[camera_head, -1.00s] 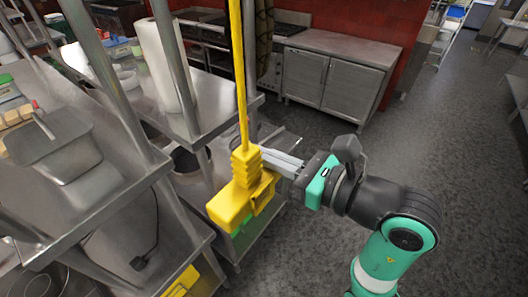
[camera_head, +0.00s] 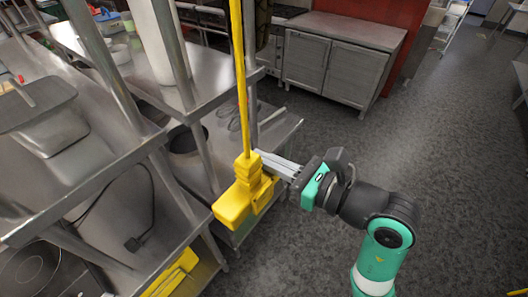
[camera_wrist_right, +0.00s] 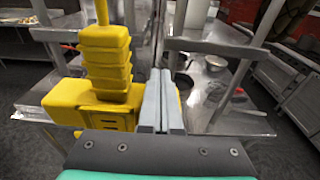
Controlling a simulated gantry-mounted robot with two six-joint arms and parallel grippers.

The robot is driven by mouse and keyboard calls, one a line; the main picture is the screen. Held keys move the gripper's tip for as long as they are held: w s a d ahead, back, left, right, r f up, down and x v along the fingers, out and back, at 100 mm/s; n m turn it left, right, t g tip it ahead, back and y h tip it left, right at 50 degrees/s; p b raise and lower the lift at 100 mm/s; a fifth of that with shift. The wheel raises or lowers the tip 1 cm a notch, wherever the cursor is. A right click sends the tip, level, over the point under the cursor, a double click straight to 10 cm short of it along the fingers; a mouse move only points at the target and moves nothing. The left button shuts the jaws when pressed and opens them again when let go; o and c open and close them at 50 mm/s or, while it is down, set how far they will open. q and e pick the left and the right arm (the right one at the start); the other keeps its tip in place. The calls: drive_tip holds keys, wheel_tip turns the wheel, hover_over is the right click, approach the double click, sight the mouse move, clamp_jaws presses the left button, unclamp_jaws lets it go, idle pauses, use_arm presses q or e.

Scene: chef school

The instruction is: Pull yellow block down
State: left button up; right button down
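The yellow block (camera_head: 243,194) hangs at the lower end of a yellow pole (camera_head: 240,80), with a stepped neck and a boxy bottom. My right gripper (camera_head: 262,160) reaches in from the right, its fingertips at the block's neck. In the right wrist view the fingers (camera_wrist_right: 161,90) lie side by side, shut, with nothing visible between them. There the block (camera_wrist_right: 104,65) stands just left of the fingers. I cannot tell whether they touch it. My left gripper cannot be made out.
Steel shelving (camera_head: 120,150) with a grey container (camera_head: 45,120) stands at the left, close behind the block. A steel cabinet (camera_head: 335,62) is at the back. The dark floor (camera_head: 450,150) at the right is open.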

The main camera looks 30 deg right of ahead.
drive_tip(key=shift+f+b, duration=0.75)
drive_tip(key=shift+f, duration=1.15)
wheel_tip(320, 180, down, 14)
drive_tip(key=b, duration=0.7)
wheel_tip(320, 180, up, 5)
drive_tip(key=p, duration=0.6)
drive_tip(key=shift+s+r, duration=0.1)
